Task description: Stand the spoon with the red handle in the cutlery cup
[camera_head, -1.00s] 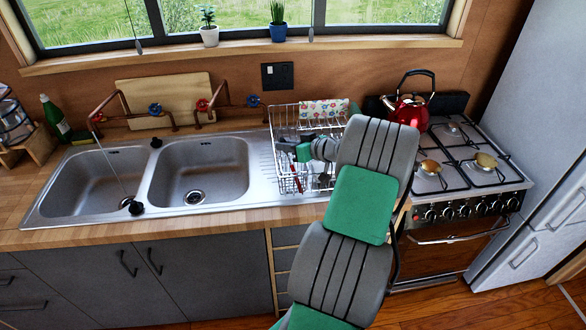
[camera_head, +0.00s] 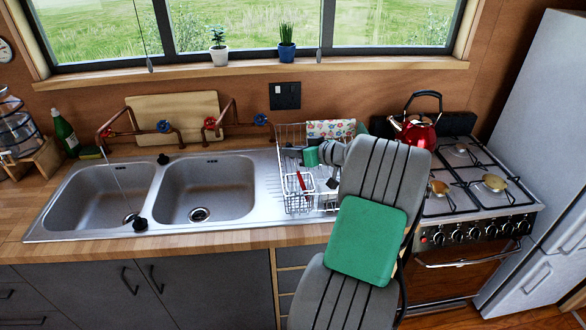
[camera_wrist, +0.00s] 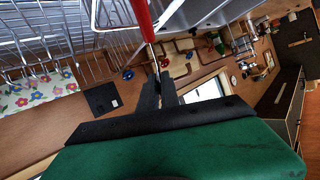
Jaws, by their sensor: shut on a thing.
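The spoon's red handle (camera_head: 302,182) points downward at the cutlery cup (camera_head: 298,204), a small white wire basket at the front left of the dish rack. Its lower end overlaps the cup, but I cannot tell whether it is inside. In the wrist view the red handle (camera_wrist: 139,16) runs to a thin metal part between my fingertips, beside white wire (camera_wrist: 101,27). My gripper (camera_head: 290,152) is above the cup, and its dark fingers (camera_wrist: 158,84) are shut on the spoon's metal part. The spoon's bowl is hidden.
The wire dish rack (camera_head: 284,128) stands right of the double sink (camera_head: 205,190), with a flowered cloth (camera_head: 331,129) at its back. A red kettle (camera_head: 418,133) is on the stove at right. My arm hides the rack's right side.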

